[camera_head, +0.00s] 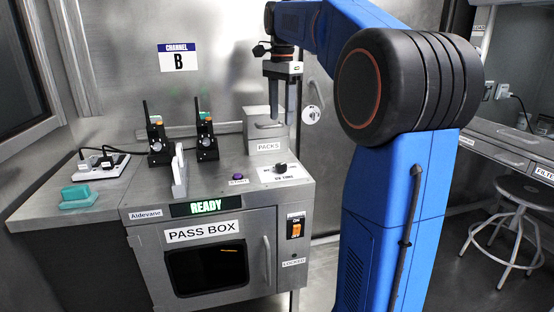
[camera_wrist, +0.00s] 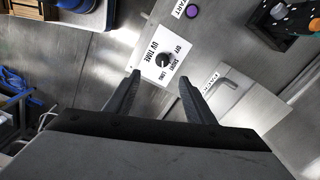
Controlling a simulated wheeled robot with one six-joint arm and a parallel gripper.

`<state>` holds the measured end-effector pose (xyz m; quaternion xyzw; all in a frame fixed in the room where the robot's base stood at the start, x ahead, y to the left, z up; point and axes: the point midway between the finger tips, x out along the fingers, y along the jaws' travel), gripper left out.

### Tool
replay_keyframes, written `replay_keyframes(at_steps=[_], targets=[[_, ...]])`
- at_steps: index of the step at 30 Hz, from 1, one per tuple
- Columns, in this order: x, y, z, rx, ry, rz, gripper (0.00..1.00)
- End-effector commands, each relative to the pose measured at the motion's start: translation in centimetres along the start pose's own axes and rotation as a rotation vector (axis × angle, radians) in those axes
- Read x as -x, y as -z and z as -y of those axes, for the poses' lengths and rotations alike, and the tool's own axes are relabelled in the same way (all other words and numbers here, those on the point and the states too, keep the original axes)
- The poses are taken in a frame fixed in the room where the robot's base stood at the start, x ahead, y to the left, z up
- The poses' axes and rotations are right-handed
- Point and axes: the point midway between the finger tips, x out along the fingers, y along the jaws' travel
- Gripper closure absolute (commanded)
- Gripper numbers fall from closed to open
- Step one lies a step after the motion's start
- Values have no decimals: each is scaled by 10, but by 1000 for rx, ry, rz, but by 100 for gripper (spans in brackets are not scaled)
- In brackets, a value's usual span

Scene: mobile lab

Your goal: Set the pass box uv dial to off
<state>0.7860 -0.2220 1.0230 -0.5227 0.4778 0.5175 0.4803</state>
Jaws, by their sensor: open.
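The pass box (camera_head: 207,259) is a grey steel cabinet with a lit READY display (camera_head: 206,206). Its UV dial (camera_head: 280,168) is a small black knob on a white plate on the top. In the wrist view the dial (camera_wrist: 163,60) has the labels UV TIME, OFF, SHORT and LONG. I cannot tell clearly which label its pointer faces. My gripper (camera_head: 282,117) points down above the dial, apart from it. In the wrist view my gripper (camera_wrist: 160,76) is open and empty, with the dial showing between and just beyond the fingertips.
A purple START button (camera_head: 236,177) sits left of the dial plate. A PACKS box (camera_head: 264,146) stands behind it. Two handheld radios (camera_head: 157,140) in black holders and an upright pale object (camera_head: 179,172) are to the left. An orange switch (camera_head: 295,229) is on the front.

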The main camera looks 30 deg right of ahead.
Motion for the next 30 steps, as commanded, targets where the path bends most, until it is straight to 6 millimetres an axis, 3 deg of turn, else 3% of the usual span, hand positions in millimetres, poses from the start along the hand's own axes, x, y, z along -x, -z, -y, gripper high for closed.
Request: replay_keyframes(at_steps=[8, 30], targets=[[-8, 6, 6, -38, -10, 4, 51], [-133, 5, 4, -35, -11, 4, 51]])
